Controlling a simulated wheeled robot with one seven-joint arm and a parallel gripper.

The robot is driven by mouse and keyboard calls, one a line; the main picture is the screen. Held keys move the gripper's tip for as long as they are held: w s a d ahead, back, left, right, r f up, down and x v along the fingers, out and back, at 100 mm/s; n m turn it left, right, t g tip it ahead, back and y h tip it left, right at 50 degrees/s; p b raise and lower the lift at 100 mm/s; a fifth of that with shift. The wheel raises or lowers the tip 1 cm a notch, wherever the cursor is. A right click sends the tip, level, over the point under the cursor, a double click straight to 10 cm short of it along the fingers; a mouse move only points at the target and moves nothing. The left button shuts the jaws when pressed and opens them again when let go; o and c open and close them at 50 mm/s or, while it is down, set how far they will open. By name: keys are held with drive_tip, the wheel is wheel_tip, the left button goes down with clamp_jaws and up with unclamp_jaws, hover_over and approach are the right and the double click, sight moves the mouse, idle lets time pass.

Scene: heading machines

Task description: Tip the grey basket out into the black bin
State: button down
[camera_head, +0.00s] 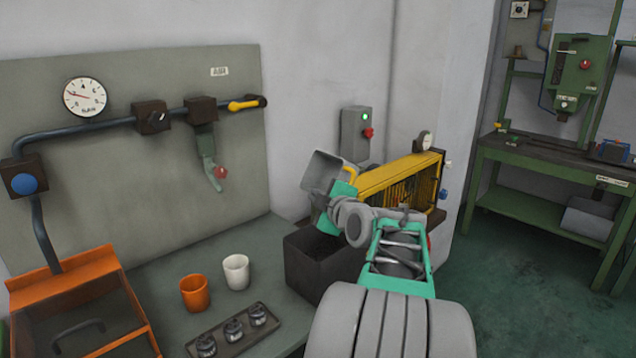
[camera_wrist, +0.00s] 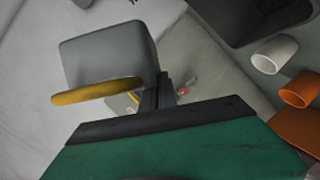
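The grey basket (camera_head: 321,171) is held in the air above the black bin (camera_head: 300,268), tilted. Its yellow handle (camera_wrist: 95,93) shows beside my fingers in the wrist view, where the basket's grey body (camera_wrist: 108,55) is in the upper left. My gripper (camera_wrist: 158,92) appears shut on the basket at its handle side; the arm hides the exact grip in the head view. The bin stands on the bench with its dark inside partly hidden by my arm. A corner of it also shows in the wrist view (camera_wrist: 250,18). I cannot make out the basket's contents.
An orange cup (camera_head: 195,293), a white cup (camera_head: 236,272) and a dark tray (camera_head: 232,330) with round metal parts are left of the bin. A yellow guard (camera_head: 400,178) and a grey switch box (camera_head: 355,135) stand close behind my gripper. An orange-framed box (camera_head: 80,310) is far left.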

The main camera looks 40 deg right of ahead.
wheel_tip(320, 180, up, 6)
drive_tip(key=m+g+y+p, duration=0.1)
drive_tip(key=m+y+p, duration=0.4)
drive_tip(key=p, duration=1.1)
drive_tip(key=shift+a+r+m+p, duration=0.15)
drive_tip(key=shift+a+m+p, duration=0.2)
drive_tip(key=shift+m, duration=1.15)
drive_tip(key=w+a+f+n+y+b, duration=0.1)
drive_tip(key=w+a+f, duration=0.15)
drive_tip(key=a, duration=0.75)
drive_tip(key=w+a+f+y+b, duration=0.1)
drive_tip(key=w+a+f, duration=0.15)
drive_tip(key=a, duration=0.75)
drive_tip(key=s+a+f+n+y+b, duration=0.1)
drive_tip(key=s+a+f, duration=0.1)
drive_tip(key=a, duration=0.5)
drive_tip(key=s+a+f+n, duration=0.1)
drive_tip(key=a+f, duration=0.3)
drive_tip(key=a, duration=0.4)
drive_tip(key=shift+s+f+g+y+b, duration=0.4)
drive_tip(key=shift+s, duration=0.2)
